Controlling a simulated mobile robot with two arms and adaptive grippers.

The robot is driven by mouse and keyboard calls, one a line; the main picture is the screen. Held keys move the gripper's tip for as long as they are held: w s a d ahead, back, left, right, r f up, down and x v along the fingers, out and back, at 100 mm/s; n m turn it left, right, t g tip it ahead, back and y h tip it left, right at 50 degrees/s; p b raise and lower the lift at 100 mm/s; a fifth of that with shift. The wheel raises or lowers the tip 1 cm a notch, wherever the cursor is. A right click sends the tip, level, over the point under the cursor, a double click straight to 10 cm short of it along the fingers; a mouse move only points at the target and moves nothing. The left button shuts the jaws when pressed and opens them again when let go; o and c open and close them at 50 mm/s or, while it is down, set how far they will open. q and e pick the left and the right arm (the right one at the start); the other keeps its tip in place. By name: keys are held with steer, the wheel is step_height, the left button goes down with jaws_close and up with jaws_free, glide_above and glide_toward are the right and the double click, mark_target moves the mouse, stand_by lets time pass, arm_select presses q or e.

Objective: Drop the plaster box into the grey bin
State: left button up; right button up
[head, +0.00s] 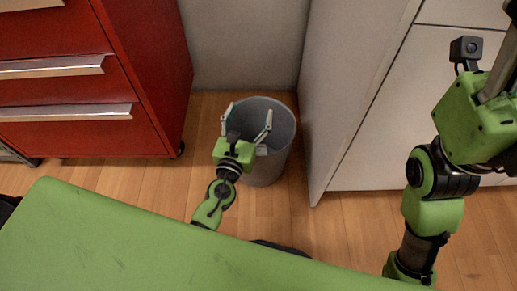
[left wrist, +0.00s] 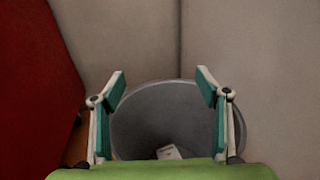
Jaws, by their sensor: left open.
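The grey bin (head: 283,155) stands on the wooden floor between the red cabinet and the white cabinet. It also shows in the left wrist view (left wrist: 150,115). My left gripper (head: 247,112) is over the bin with its fingers spread wide and nothing between them; they show in the left wrist view (left wrist: 162,85) too. A small whitish box with dark print (left wrist: 168,152), which looks like the plaster box, lies inside the bin, its lower part hidden by my gripper body. My right arm is at the right of the head view, its fingers mostly cut off by the edge.
A red drawer cabinet (head: 75,105) stands left of the bin. A white cabinet (head: 365,95) stands close on its right, and a grey wall (head: 245,45) is behind. Bare wooden floor (head: 335,225) lies in front.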

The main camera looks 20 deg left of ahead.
arm_select(q)
steer(key=s, duration=0.9)
